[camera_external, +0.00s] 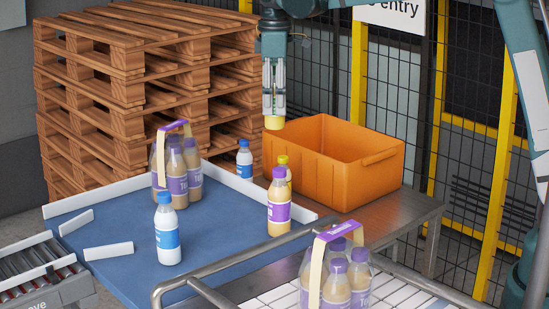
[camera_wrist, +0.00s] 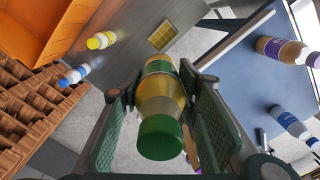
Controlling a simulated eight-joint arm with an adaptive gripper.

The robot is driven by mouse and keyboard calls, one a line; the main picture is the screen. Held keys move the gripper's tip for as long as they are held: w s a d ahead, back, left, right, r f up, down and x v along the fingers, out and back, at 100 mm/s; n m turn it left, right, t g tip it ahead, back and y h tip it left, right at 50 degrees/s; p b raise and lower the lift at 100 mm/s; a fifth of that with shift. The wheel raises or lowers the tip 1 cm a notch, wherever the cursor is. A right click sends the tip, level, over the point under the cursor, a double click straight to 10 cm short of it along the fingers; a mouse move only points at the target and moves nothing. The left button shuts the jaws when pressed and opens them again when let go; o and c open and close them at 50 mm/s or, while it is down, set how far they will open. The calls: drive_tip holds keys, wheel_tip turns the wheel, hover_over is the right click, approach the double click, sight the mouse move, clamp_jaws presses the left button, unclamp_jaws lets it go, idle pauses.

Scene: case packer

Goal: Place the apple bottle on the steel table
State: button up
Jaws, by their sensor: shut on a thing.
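My gripper (camera_external: 273,95) points down in the external view, left of the orange crate and above the tabletop. It is shut on the apple bottle, whose yellowish end (camera_external: 274,122) shows below the fingers. In the wrist view the apple bottle (camera_wrist: 160,105) has an amber body and a green cap, and it lies between the two finger pads. The steel table (camera_external: 408,212) carries the orange crate at the right. Its grey top also shows in the wrist view (camera_wrist: 133,55). A yellow square patch (camera_wrist: 165,34) shows on that top.
A yellow-capped bottle (camera_wrist: 100,41) and a blue-capped bottle (camera_wrist: 73,75) stand near the orange crate (camera_external: 330,160). The blue table (camera_external: 120,220) holds a purple-capped bottle (camera_external: 279,203), another blue-capped bottle (camera_external: 167,235) and a bottle pack. Wooden pallets (camera_external: 140,80) stand behind.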

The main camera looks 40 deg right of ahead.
drive_tip(key=s+d+m, duration=0.2)
drive_tip(key=d, duration=0.8)
drive_tip(key=s+d+m, duration=0.2)
drive_tip(key=d, duration=0.8)
drive_tip(key=m, duration=0.5)
hover_over(390, 211)
drive_tip(key=f, duration=0.1)
wheel_tip(390, 211, down, 22)
drive_tip(key=shift+f, duration=0.2)
drive_tip(key=shift+f, duration=2.9)
drive_tip(key=shift+f, duration=2.1)
drive_tip(key=shift+f, duration=0.15)
